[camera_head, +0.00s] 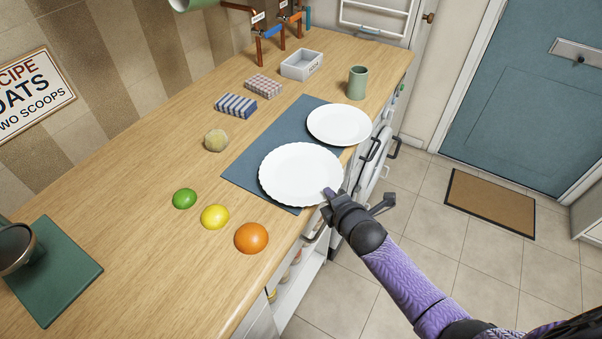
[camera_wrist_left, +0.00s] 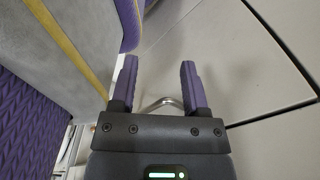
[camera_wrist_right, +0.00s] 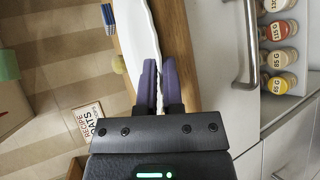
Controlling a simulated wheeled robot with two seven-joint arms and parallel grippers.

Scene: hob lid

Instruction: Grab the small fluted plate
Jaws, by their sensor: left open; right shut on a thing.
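The fluted plate (camera_head: 300,173) is white with a scalloped rim and shows over the near part of the blue mat (camera_head: 242,166). My right gripper (camera_head: 329,194) is shut on its near right rim. In the right wrist view the fingers (camera_wrist_right: 158,85) pinch the edge of the white plate (camera_wrist_right: 138,40). I cannot tell whether the plate is clear of the mat. A second white plate (camera_head: 338,124), with a smoother rim, lies beyond it on the mat. My left gripper (camera_wrist_left: 158,85) is open and empty in the left wrist view, away from the plates.
An orange (camera_head: 251,238), a yellow fruit (camera_head: 214,217) and a green fruit (camera_head: 184,198) lie left of the plate on the wooden counter. A green cup (camera_head: 357,83) and a grey box (camera_head: 302,65) stand farther back. Handles (camera_head: 373,149) stick out below the counter edge.

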